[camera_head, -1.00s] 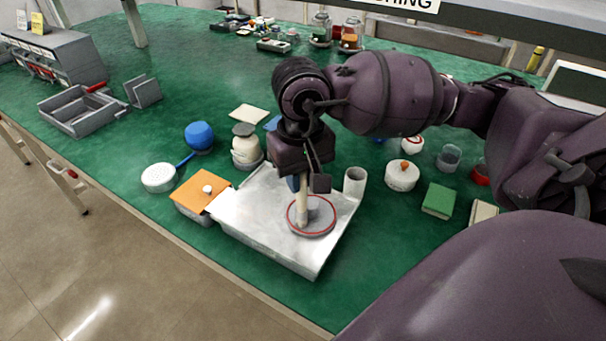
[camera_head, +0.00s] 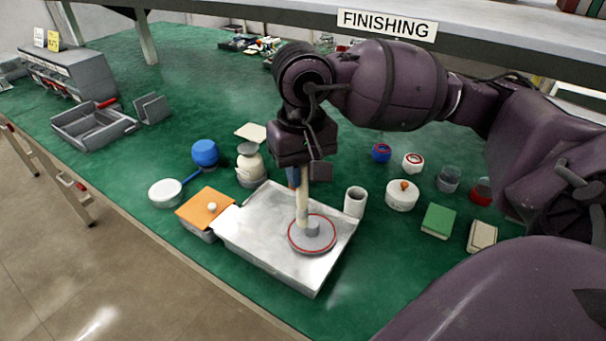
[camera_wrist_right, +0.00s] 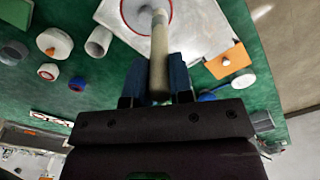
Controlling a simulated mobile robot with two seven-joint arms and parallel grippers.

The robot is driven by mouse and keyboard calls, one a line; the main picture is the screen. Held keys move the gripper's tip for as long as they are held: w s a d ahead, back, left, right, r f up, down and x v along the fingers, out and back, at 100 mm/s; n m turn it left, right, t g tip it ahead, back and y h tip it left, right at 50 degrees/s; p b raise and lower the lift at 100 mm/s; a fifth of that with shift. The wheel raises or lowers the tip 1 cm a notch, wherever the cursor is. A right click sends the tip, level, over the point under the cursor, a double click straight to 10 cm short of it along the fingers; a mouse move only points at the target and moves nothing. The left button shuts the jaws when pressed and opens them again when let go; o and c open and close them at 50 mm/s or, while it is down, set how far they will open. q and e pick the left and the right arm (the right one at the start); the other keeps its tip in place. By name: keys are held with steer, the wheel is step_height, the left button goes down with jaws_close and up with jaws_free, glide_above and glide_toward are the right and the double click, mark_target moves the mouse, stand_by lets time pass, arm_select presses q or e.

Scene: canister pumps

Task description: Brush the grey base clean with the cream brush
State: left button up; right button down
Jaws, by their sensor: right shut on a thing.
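The grey base (camera_head: 320,243) is a round disc with a red ring and a short central stub, lying on a white tray (camera_head: 255,232). It also shows in the right wrist view (camera_wrist_right: 133,20). My right gripper (camera_head: 298,180) is above the tray, shut on the cream brush (camera_head: 302,205). The brush points down, its lower end over the left part of the base beside the stub. In the right wrist view the brush (camera_wrist_right: 159,60) runs from between the blue fingers (camera_wrist_right: 159,82) to the base. I cannot tell whether its tip touches. My left gripper is not in view.
A white cup (camera_head: 355,201) stands at the tray's right edge. An orange-lidded box (camera_head: 204,209) and a cream jar (camera_head: 250,167) are at its left and back. A round white pot (camera_head: 402,196) and a green block (camera_head: 438,221) are to the right. Green table is clear in front right.

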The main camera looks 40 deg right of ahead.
steer(key=shift+r+p, duration=0.3)
steer(key=shift+r, duration=1.2)
steer(key=shift+s, duration=0.1)
stand_by(0.9)
